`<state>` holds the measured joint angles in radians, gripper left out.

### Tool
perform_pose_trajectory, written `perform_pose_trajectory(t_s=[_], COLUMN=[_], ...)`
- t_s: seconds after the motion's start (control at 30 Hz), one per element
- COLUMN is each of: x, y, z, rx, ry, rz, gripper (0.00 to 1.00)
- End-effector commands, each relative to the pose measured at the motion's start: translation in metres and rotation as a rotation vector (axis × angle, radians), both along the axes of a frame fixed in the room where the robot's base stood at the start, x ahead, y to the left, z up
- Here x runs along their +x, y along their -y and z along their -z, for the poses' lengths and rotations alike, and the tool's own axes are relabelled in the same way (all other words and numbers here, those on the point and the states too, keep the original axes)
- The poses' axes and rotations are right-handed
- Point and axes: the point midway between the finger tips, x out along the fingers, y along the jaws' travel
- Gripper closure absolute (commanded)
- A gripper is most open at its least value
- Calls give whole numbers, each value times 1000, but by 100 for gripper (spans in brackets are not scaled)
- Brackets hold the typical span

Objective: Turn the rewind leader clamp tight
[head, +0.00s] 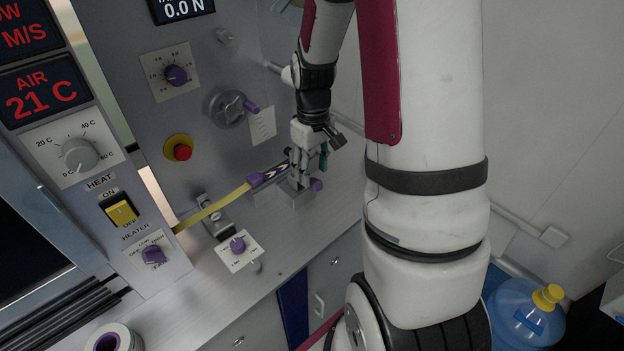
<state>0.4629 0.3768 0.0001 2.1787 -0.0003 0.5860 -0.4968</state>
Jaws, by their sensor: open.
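The rewind leader clamp appears to be the grey metal block (289,197) on the bench, with a purple knob (316,184) on its right side. A dark leader with white chevrons (272,173) runs up to it. A purple piece (257,179) sits where the leader meets the yellow strip (215,207). My gripper (308,172) is open, pointing down just above the block and close to the purple knob. Its fingers hide part of the block and the leader's end. I cannot tell whether a finger touches the knob.
A small plate with a purple knob (238,245) lies at the bench front. Bare bench (345,200) lies right of the block.

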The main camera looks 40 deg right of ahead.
Motion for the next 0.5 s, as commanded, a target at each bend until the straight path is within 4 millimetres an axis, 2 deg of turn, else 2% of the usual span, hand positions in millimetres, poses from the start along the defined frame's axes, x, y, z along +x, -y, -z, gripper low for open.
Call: perform_pose_trajectory(t_s=[0.03,0.2,0.5], x=[-1,-1,0], y=[-1,0,0], z=[10,31,40], rx=[3,2,0], ry=[-5,-3,0], rz=[0,0,0], gripper=[55,55,55])
